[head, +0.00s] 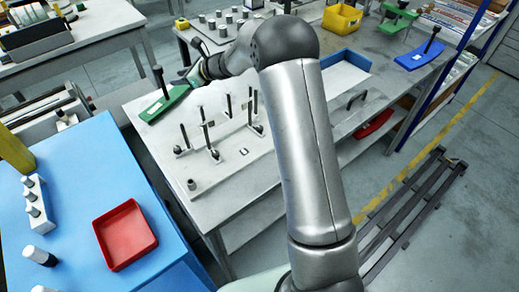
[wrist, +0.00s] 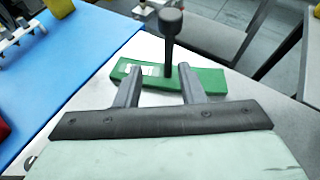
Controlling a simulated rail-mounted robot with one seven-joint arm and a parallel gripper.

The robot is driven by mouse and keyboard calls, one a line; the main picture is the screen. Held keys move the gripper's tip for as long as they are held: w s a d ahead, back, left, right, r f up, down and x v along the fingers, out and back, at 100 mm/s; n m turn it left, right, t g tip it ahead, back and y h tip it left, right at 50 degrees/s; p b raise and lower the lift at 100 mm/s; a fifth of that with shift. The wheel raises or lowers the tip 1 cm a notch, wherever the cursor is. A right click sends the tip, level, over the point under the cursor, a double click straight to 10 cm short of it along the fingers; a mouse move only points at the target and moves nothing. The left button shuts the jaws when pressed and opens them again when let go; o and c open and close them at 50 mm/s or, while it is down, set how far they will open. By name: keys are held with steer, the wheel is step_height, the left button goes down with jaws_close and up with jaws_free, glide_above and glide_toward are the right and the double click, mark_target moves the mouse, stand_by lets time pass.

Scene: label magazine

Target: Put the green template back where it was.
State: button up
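The green template (head: 163,104) is a flat bar with a white label and an upright black knobbed handle (head: 158,78). It lies at the left corner of the grey table, and its underside is hidden. In the wrist view the green template (wrist: 208,80) lies just ahead of my gripper (wrist: 160,70), whose two fingers are spread apart. The handle (wrist: 170,38) shows between the finger lines, nearer the right finger, with gaps on both sides. In the head view my gripper (head: 188,80) is beside the template; its fingertips are hard to make out.
A fixture with upright black pins (head: 208,135) stands on the grey table (head: 205,187). A blue table (head: 85,185) with a red tray (head: 126,235) is at left. A blue template (head: 420,56) and another green template (head: 398,12) lie at the back right.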

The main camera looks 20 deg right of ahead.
steer(key=s+d+r+n+g+h, duration=0.1)
steer(key=s+r+n+g+h, duration=0.1)
steer(key=s+n, duration=0.65)
steer(key=s+d+r+n+g+h, duration=0.1)
steer(key=s+d+r+n+g, duration=0.2)
steer(key=s, duration=1.1)
steer(key=s+d+f+n+g+h, duration=0.1)
steer(key=s+d+n+h, duration=0.2)
steer(key=s, duration=0.9)
steer(key=s+d+f+n+g+h, duration=0.1)
steer(key=s+d+n+h, duration=0.3)
steer(key=s+d+n, duration=0.4)
steer(key=s+f+n, duration=0.1)
steer(key=s+n, duration=0.1)
steer(key=s, duration=0.3)
steer(key=shift+d+f+h, duration=0.2)
steer(key=shift+f+h, duration=0.05)
steer(key=shift+h, duration=0.05)
steer(key=shift+w, duration=0.1)
